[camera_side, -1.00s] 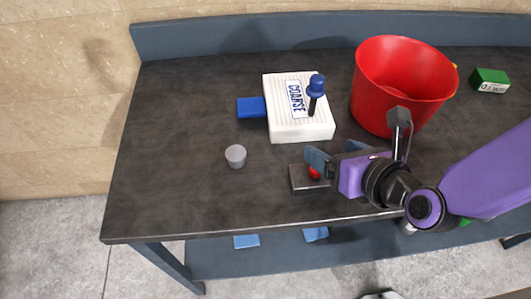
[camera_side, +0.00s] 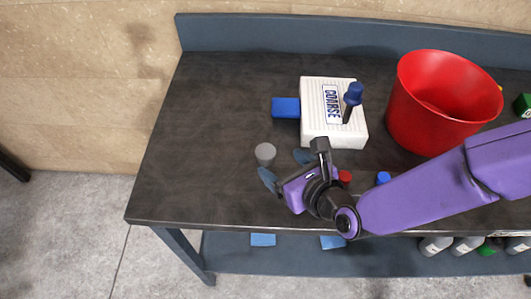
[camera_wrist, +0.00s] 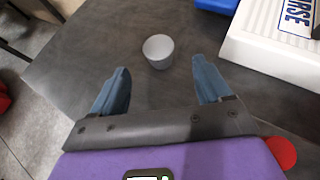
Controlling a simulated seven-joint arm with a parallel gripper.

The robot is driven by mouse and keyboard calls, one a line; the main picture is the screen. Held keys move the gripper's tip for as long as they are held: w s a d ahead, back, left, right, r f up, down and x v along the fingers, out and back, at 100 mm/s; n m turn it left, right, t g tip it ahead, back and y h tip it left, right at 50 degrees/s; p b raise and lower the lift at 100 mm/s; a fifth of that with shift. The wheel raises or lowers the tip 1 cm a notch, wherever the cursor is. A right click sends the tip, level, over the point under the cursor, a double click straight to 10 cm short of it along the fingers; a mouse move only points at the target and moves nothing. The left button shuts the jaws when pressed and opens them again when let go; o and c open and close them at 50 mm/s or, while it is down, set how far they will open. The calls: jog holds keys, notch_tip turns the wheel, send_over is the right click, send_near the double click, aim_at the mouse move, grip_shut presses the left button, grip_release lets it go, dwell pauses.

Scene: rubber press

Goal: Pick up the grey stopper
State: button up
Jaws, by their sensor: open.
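The grey stopper (camera_side: 265,153) is a small tapered cup shape standing on the dark table, left of the white block. In the wrist view the stopper (camera_wrist: 158,51) is just beyond my fingertips and between their lines, apart from both. My gripper (camera_side: 285,168) is open and empty, with its blue fingers pointing toward the stopper. In the wrist view the gripper (camera_wrist: 160,82) shows both fingers spread wide.
A white block marked COARSE (camera_side: 322,137) with a blue tab (camera_side: 285,108) and a blue-knobbed lever (camera_side: 353,95) stands behind. A red bucket (camera_side: 430,112) is at the right. The table's left side is clear.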

aim_at(267, 153)
jog(key=shift+x, duration=3.3)
jog(key=shift+a+r, duration=0.1)
jog(key=shift+r, duration=0.15)
jog(key=c, duration=1.1)
